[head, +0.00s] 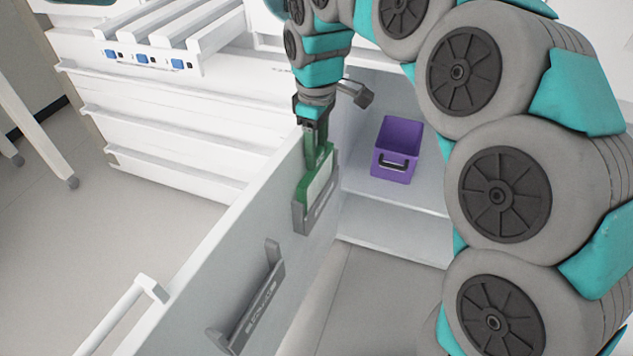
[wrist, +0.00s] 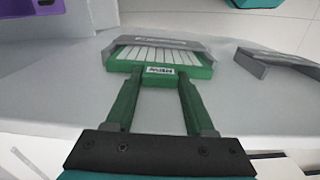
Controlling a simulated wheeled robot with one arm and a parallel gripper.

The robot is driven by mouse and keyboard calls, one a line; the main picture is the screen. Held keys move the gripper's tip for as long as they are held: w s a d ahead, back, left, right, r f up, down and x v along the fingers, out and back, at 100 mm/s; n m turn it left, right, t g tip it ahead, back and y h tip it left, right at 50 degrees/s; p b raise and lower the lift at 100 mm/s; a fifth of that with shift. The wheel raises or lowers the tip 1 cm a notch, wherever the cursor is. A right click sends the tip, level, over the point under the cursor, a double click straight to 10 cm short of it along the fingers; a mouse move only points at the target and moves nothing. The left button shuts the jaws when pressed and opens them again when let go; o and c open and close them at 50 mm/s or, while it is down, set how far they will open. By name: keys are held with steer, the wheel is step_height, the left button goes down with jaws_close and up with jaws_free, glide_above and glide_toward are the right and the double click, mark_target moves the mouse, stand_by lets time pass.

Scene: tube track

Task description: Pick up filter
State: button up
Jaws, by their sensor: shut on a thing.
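The filter (head: 318,186) is a flat green frame with a pale pleated face. It sits in a grey holder (head: 302,218) on the inner side of the open white door. In the wrist view the filter (wrist: 160,55) shows a small white label on its near edge, with the grey holder (wrist: 192,44) around its far side. My gripper (head: 319,158) is above the holder, with its fingers pointing down to the filter's upper edge. In the wrist view my gripper (wrist: 158,76) is shut on the filter at the labelled edge. The exact contact is partly hidden.
The open white door (head: 225,250) carries a second, empty grey holder (head: 255,308). A purple bin (head: 398,140) stands on a shelf in the cabinet behind it. White drawers (head: 170,120) stand to the left. Open floor lies left of the door.

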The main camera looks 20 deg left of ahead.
jaws_close()
steer(key=shift+r, duration=0.1)
step_height(320, 180, up, 6)
steer(key=shift+r, duration=0.45)
steer(key=s+d+b, duration=0.1)
steer(key=s+d, duration=0.2)
steer(key=d, duration=1.4)
steer(key=shift+d+b, duration=0.35)
steer(key=shift+r+p, duration=1.55)
steer(key=shift+r, duration=0.65)
